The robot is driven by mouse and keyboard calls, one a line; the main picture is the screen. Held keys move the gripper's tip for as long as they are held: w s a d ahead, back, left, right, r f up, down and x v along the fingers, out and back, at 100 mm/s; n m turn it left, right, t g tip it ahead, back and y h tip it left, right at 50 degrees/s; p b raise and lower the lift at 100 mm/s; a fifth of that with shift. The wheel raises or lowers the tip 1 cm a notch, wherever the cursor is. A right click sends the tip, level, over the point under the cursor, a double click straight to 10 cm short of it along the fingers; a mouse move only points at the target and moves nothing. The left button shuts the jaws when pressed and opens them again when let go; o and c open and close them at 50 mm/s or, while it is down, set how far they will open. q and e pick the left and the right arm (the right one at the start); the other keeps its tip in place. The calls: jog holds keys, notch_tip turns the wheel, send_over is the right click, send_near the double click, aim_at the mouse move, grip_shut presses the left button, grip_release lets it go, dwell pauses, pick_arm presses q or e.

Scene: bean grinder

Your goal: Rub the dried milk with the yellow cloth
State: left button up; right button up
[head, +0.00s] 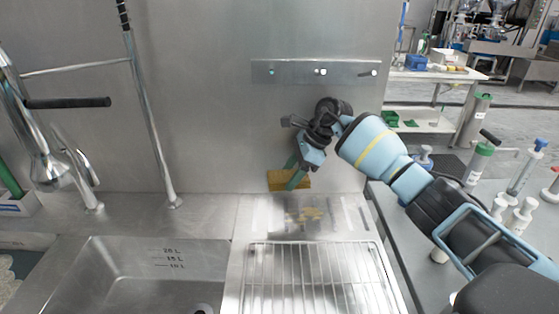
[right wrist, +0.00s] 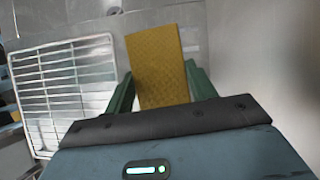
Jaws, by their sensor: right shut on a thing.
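The yellow cloth (head: 275,179) is a flat mustard-coloured rectangle in front of the steel back wall, just above the counter. My right gripper (head: 294,172) points down with its green fingers on either side of the cloth and is shut on it. The right wrist view also shows the cloth (right wrist: 158,65) between the two green fingers. My left gripper is not in view.
A wire rack (head: 310,275) lies on the counter in front of the patch and also shows in the right wrist view (right wrist: 65,85). A sink (head: 135,270) and tap (head: 45,170) are on the left. Several bottles (head: 480,160) stand on the right-hand table.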

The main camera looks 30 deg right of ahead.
jog(key=shift+w, duration=0.15)
jog(key=shift+r, duration=0.15)
jog(key=shift+s+f, duration=0.2)
jog(key=shift+s, duration=0.1)
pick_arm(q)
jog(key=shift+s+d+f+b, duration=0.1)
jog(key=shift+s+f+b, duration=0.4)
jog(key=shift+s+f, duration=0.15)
pick_arm(e)
notch_tip(320, 180, down, 5)
jog(key=shift+w+r, duration=0.1)
jog(key=shift+r, duration=0.1)
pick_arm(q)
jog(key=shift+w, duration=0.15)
